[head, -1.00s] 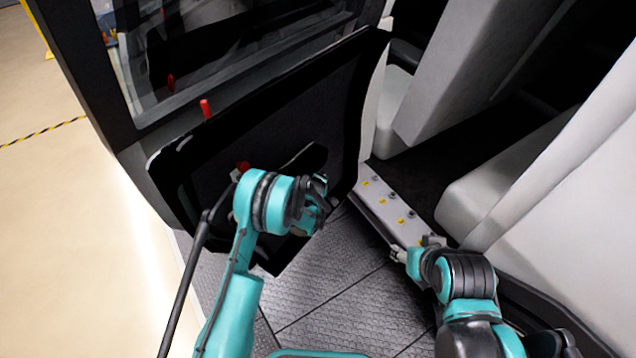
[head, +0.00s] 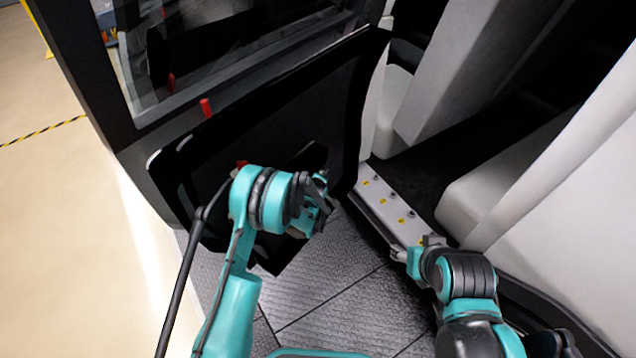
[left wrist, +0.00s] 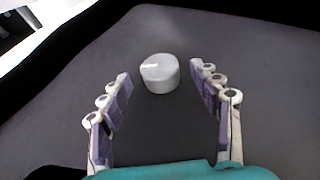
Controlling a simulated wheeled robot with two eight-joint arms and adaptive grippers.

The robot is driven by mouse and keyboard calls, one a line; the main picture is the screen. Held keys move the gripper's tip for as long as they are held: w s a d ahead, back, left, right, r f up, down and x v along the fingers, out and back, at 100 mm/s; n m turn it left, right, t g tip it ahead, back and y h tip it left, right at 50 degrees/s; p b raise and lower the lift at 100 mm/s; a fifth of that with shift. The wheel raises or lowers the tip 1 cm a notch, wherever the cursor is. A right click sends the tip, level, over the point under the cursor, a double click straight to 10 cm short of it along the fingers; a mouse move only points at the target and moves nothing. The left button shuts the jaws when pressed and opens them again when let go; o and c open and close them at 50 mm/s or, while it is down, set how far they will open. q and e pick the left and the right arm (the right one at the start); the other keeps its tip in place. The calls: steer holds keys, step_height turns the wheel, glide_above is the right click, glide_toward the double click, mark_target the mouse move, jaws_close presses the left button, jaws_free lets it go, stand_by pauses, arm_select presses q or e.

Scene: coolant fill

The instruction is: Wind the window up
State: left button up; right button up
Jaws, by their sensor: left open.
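The door (head: 300,108) is a black panel standing open in the head view, with the window (head: 235,45) in the frame above it. In the left wrist view a round grey knob (left wrist: 160,73) with a white mark on top stands on a dark panel. My left gripper (left wrist: 160,78) is open, with its fingers on either side of the knob and apparent gaps to both. In the head view my left gripper (head: 322,205) is by the door's inner side, and the knob is hidden there. My right gripper (head: 400,254) is low at the right, its jaws too small to read.
A metal strip (head: 392,212) with several studs and yellow marks runs along the floor beside the seats. Grey seats (head: 520,165) fill the right side. The ribbed floor (head: 325,300) is clear in front.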

arm_select(q)
steer(key=v, duration=0.9)
steer(key=shift+s+r, duration=0.2)
steer(key=shift+s, duration=0.1)
steer(key=w+d+f+m+g+y+p, duration=0.1)
steer(key=w+d+g+y+p, duration=0.15)
steer(key=w+g, duration=0.45)
steer(key=shift+t+y, duration=0.35)
steer(key=shift+t, duration=0.15)
steer(key=b+x, duration=0.1)
steer(key=x, duration=0.3)
steer(key=b+x, duration=0.1)
steer(key=x, duration=0.3)
steer(key=shift+w+a, duration=0.1)
steer(key=shift+w, duration=0.15)
steer(key=shift+r, duration=0.1)
steer(key=c, duration=1.2)
